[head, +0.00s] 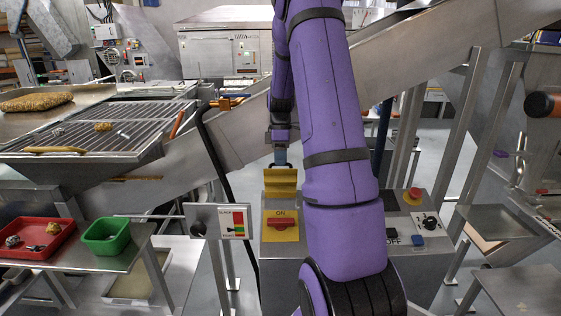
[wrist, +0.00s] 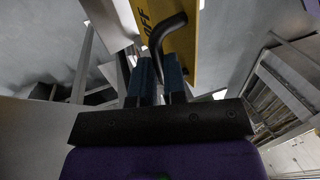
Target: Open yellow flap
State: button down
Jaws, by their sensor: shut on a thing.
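The yellow flap (head: 281,182) stands raised behind the red switch (head: 282,223) on its yellow "ON" plate, on the grey control box. In the wrist view the flap (wrist: 181,40) shows black "OFF" lettering and a bent black handle (wrist: 163,35). My gripper (head: 280,160) is at the flap's top edge in the head view. In the wrist view its blue fingers (wrist: 160,75) are closed around the lower end of the handle. The exact contact is partly hidden between the fingers.
On the control box are a red emergency button (head: 413,195), a black knob (head: 430,222) and a blue button (head: 417,240). A gauge sign (head: 233,222) stands left. A green bin (head: 104,237) and red tray (head: 38,240) sit farther left. A steel chute slopes behind my arm.

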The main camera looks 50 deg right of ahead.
jog(key=shift+w+d, duration=0.65)
jog(key=shift+d, duration=0.1)
jog(key=c, duration=1.2)
grip_release()
jog(key=shift+o, duration=0.2)
